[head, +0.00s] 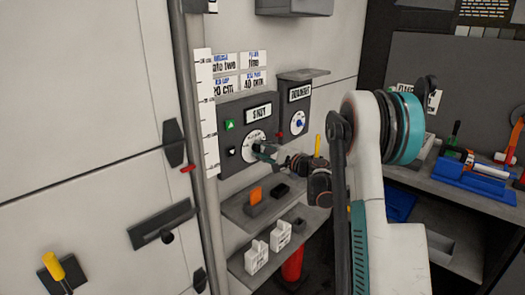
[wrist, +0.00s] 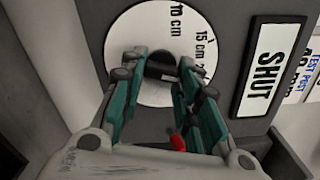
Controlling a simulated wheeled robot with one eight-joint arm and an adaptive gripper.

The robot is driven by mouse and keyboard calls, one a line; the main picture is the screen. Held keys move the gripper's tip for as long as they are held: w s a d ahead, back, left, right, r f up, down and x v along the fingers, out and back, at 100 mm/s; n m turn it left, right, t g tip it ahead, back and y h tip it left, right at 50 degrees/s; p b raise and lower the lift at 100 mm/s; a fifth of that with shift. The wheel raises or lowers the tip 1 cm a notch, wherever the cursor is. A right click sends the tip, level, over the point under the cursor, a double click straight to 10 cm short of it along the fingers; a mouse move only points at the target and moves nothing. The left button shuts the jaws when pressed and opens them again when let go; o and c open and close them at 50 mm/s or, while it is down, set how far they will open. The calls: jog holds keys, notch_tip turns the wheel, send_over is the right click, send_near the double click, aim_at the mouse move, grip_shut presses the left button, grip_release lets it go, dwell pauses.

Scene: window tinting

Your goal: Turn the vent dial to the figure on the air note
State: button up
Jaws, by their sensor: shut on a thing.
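The white round dial (wrist: 138,30) carries printed figures, with 10 cm and 15 cm readable and a further one partly cut off. It also shows in the head view on the grey panel, as a white disc (head: 255,136). My gripper (wrist: 160,68), also in the head view (head: 266,153), is shut on the dark knob (wrist: 160,71) at the dial's centre.
A SHUT sign (wrist: 265,70) is beside the dial. A second box with a blue-centred dial (head: 298,122) is to the right. A ruler strip (head: 206,110) stands left.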

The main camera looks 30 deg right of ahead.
jog(key=shift+m, duration=0.6)
jog(key=o, duration=1.1)
jog(key=shift+c, duration=0.2)
jog(key=v, duration=1.2)
